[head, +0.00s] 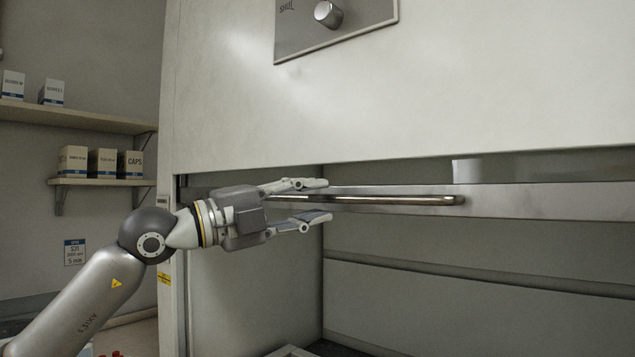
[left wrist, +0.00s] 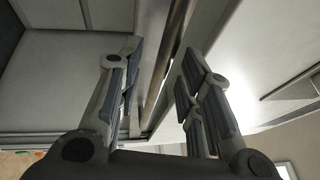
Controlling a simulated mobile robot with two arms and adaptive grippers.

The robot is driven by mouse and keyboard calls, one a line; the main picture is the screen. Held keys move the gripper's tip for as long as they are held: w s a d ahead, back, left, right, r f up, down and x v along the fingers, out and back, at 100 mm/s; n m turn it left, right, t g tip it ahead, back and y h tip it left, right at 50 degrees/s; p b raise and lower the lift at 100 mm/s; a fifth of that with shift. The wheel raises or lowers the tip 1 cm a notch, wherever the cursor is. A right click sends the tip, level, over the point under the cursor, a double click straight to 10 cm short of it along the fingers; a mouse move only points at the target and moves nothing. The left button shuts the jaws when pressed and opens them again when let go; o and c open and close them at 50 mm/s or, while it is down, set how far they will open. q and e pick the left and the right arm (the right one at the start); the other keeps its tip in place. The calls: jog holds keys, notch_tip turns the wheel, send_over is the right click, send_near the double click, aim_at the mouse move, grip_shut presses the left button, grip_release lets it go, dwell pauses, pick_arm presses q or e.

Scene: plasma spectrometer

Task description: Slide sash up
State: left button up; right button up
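The sash shows in the head view as a glass pane with a pale lower rail (head: 540,200) across the hood opening. A long metal handle bar (head: 400,200) runs along the rail. My left gripper (head: 312,203) is at the left end of the bar, with one finger above it and one below. The fingers are apart and not closed on the bar. In the left wrist view the bar (left wrist: 172,70) passes between the open fingers (left wrist: 155,85). My right gripper is in neither view.
The hood's white upper front (head: 450,90) with a knob (head: 328,14) is above the sash. The hood's left side post (head: 172,290) is beside my left arm. Wall shelves (head: 80,118) with small boxes are at the far left. The opening below the sash is mostly clear.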

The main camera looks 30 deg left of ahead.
pick_arm(q)
jog(key=shift+x, duration=0.8)
jog(key=shift+w+d+p, duration=0.1)
jog(key=shift+p, duration=0.2)
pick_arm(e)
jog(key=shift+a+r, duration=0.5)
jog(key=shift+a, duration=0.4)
pick_arm(q)
jog(key=shift+c, duration=0.2)
grip_shut()
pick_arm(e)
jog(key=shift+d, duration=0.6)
